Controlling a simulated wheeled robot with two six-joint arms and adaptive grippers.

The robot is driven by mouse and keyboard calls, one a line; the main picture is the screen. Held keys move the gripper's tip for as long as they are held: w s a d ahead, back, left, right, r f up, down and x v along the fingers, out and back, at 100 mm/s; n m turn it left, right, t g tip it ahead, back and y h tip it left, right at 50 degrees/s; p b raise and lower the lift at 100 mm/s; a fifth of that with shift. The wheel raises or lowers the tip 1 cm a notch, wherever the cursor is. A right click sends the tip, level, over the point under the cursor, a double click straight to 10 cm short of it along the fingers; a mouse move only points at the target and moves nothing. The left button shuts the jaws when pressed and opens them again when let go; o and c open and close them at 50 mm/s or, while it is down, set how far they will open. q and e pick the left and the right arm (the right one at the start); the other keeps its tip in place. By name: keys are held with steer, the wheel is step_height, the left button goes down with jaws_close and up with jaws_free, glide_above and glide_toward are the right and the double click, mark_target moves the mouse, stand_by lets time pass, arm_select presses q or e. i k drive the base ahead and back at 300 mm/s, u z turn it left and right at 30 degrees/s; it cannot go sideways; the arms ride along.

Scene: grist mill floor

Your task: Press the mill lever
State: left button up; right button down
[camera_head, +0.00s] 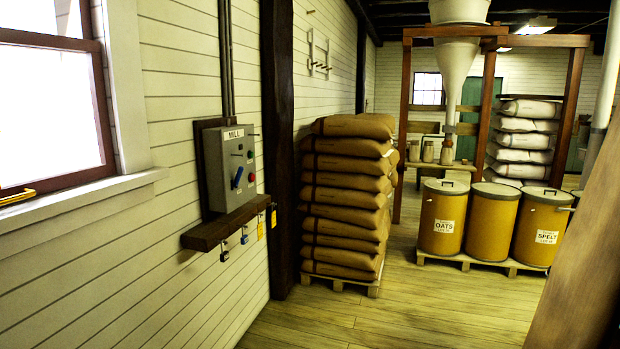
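A grey control box labelled MILL (219,165) is mounted on the white plank wall at left of centre. On its front face a blue lever (238,177) sits tilted, with a red button (251,178) to its right and small lamps or buttons above. A dark wooden ledge (225,222) runs under the box. Neither of my grippers shows in the head view, so their state is hidden.
Padlocks and yellow tags (261,228) hang below the ledge. Brown sacks (347,200) are stacked on a pallet beyond a dark post (275,140). Drums marked OATS (443,215) and SPELT (541,230) stand right. A brown beam (585,270) crosses the right foreground. The middle floor is clear.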

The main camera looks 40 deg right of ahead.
mark_target(239, 172)
steer(key=z, duration=1.9)
steer(key=i, duration=3.1)
steer(key=u, duration=1.1)
